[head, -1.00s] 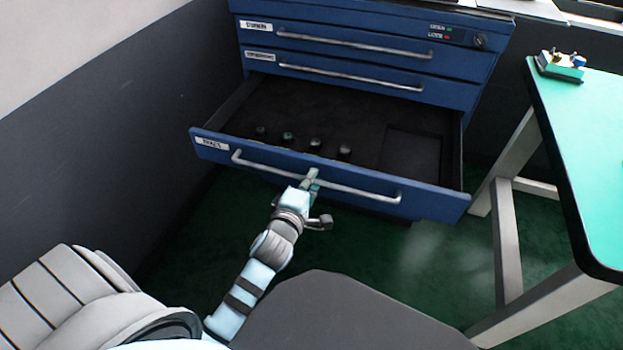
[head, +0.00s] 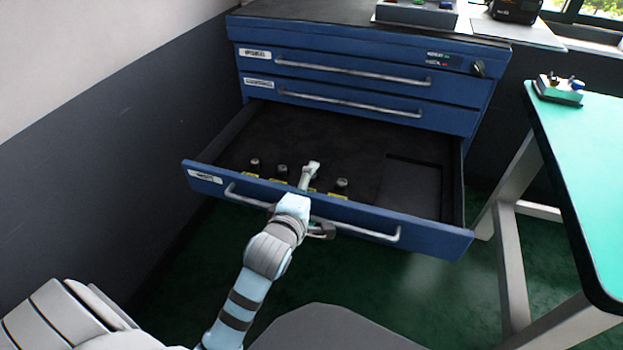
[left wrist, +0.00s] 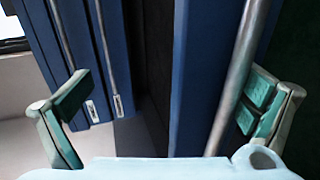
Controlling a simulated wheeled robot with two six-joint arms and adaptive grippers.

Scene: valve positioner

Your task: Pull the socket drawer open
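The socket drawer (head: 420,230) is the lowest blue drawer of the cabinet and stands well open. Several small sockets with yellow labels stand inside behind its front. Its long grey handle (head: 364,228) runs across the front; the handle also shows in the left wrist view (left wrist: 236,75). My left gripper (head: 314,204) is at the middle of the drawer front, with one finger above the front's top edge and the other lower, near the handle. In the left wrist view its fingers (left wrist: 165,105) are wide apart, with the handle and drawer front between them. My right gripper is out of view.
Two shut drawers (head: 345,68) with handles are above the open one. A green-topped table (head: 590,150) with grey legs stands at the right, with a small device (head: 560,88) on it. A dark grey wall (head: 100,150) bounds the left side.

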